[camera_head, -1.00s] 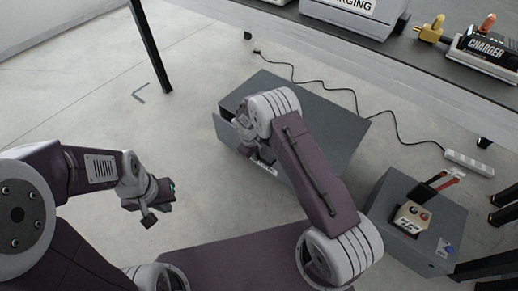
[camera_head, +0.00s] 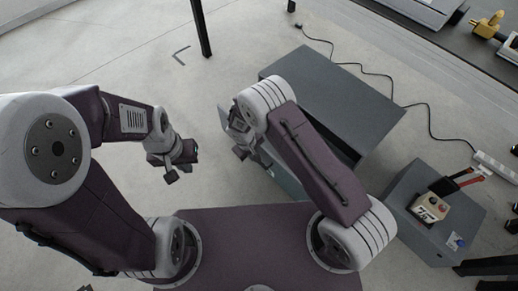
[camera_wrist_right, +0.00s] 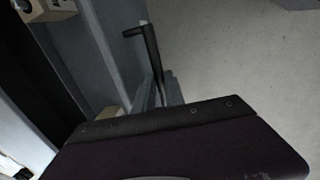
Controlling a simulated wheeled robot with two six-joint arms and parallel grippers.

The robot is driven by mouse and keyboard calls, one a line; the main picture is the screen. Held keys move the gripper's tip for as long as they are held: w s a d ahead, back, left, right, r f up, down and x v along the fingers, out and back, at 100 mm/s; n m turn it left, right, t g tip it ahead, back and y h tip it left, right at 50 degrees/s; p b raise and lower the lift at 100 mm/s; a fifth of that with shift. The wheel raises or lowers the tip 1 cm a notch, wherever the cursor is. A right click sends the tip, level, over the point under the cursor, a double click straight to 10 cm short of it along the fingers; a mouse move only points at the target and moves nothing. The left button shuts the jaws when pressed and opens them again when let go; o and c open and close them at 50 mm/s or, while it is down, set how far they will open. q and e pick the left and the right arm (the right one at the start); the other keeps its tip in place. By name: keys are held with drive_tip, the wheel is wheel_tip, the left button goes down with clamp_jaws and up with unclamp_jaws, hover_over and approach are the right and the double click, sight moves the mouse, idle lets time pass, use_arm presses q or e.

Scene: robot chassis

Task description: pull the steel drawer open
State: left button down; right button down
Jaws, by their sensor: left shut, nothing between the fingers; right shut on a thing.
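The steel drawer unit (camera_head: 335,95) is a grey box on the floor, with a dark gap under its top edge. Its drawer (camera_head: 285,180) stands out on the side towards me, partly hidden by my right arm. My right gripper (camera_head: 242,143) is shut at the drawer front; the grip on the handle is mostly hidden in the head view. In the right wrist view, the grey drawer front (camera_wrist_right: 108,40) runs beside a dark bar (camera_wrist_right: 151,50). My left gripper (camera_head: 170,168) is shut and empty over bare floor, apart from the drawer.
A black cable (camera_head: 390,92) runs behind to a power strip (camera_head: 495,165). A dark workbench (camera_head: 440,50) is at the top right. The floor at left is clear.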

drive_tip(key=shift+s+a, duration=0.2)
drive_tip(key=shift+a, duration=0.05)
drive_tip(key=c, duration=1.4)
unclamp_jaws()
wheel_tip(320, 180, up, 9)
drive_tip(key=s+a+p, duration=0.1)
drive_tip(key=p, duration=0.4)
drive_tip(key=shift+a, duration=0.15)
drive_tip(key=shift+f, duration=0.1)
